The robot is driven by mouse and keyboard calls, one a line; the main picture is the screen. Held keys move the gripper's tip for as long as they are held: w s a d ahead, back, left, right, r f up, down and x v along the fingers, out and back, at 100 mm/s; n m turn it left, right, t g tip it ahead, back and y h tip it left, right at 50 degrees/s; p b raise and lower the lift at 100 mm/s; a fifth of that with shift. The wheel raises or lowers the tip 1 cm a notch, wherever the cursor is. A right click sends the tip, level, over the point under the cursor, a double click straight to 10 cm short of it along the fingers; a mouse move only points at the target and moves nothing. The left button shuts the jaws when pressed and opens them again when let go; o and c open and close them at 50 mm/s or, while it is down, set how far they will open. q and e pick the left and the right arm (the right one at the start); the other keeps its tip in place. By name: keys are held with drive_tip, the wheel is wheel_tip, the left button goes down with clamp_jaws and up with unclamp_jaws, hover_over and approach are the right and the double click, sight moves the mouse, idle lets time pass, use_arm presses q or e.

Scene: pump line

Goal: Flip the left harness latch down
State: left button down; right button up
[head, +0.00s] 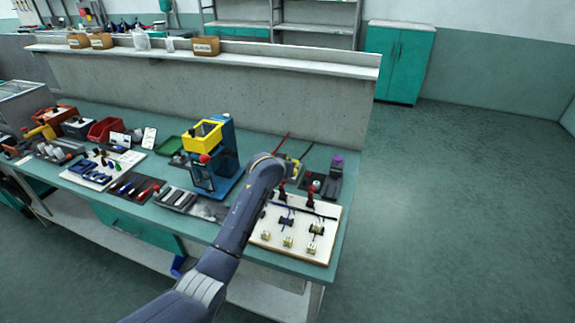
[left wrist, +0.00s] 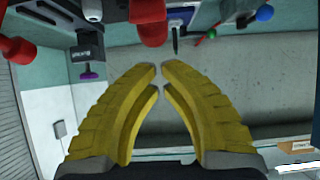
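The white harness board (head: 268,236) lies at the right end of the bench. Two red-handled latches stand upright at its back edge, the left latch (head: 282,192) and the right latch (head: 311,196). My left gripper (head: 298,169) is above and just behind the latches, partly hidden by its own wrist. In the left wrist view its yellow fingers (left wrist: 162,68) have their tips almost together with nothing between them. A red handle (left wrist: 152,24) shows just beyond the tips, apart from them, and another (left wrist: 15,48) is at the left edge. My right gripper is out of view.
A dark stand with a purple top (head: 337,162) is just right of and behind the gripper. A blue and yellow press (head: 205,135) stands to the left. A concrete wall with a shelf (head: 230,75) runs behind. Dark cables and small connectors cover the board.

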sight(283, 187)
use_arm(q)
drive_tip(key=shift+s+a+f, duration=0.2)
drive_tip(key=shift+s, duration=0.35)
drive_tip(key=shift+s+a+f, duration=0.2)
drive_tip(key=shift+s+f, duration=0.05)
drive_tip(key=shift+s, duration=0.3)
drive_tip(key=shift+s+a+f, duration=0.2)
drive_tip(key=shift+s, duration=0.35)
drive_tip(key=shift+a, duration=0.1)
